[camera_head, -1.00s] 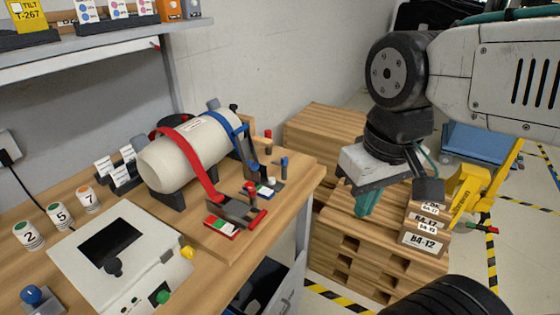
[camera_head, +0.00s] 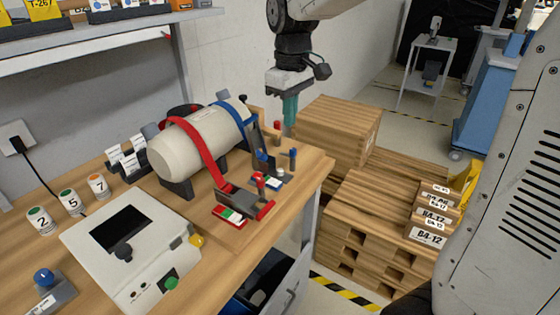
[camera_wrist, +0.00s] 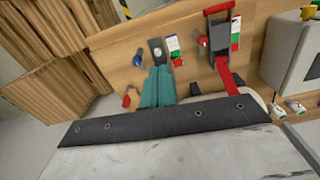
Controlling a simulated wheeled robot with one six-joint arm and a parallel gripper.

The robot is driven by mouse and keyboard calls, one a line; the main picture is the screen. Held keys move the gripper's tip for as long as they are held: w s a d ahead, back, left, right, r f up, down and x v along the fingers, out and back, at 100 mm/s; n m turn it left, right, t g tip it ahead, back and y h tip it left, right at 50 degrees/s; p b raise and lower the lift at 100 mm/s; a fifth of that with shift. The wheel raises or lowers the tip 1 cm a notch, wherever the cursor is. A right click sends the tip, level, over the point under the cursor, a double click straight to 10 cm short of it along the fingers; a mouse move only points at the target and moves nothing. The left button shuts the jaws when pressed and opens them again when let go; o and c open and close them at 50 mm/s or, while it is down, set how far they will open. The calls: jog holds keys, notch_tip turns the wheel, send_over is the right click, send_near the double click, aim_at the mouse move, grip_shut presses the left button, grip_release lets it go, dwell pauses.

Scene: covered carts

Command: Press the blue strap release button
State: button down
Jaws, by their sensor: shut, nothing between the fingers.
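A cream cylinder (camera_head: 190,148) lies in a dark cradle on the wooden bench, with a blue strap (camera_head: 233,112) and a red strap (camera_head: 208,158) over it.
A white control box (camera_head: 90,225) is at front left. Wooden crates (camera_head: 340,130) and stacked pallets (camera_head: 365,225) stand beyond the bench's right edge. A shelf (camera_head: 90,40) overhangs the back left.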

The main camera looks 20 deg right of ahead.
jog(key=n, duration=0.1)
send_over(280, 170)
jog(key=f, duration=0.2)
jog(key=shift+r, duration=0.15)
notch_tip(280, 170, down, 14)
jog(key=shift+f, duration=0.1)
dwell(0.4)
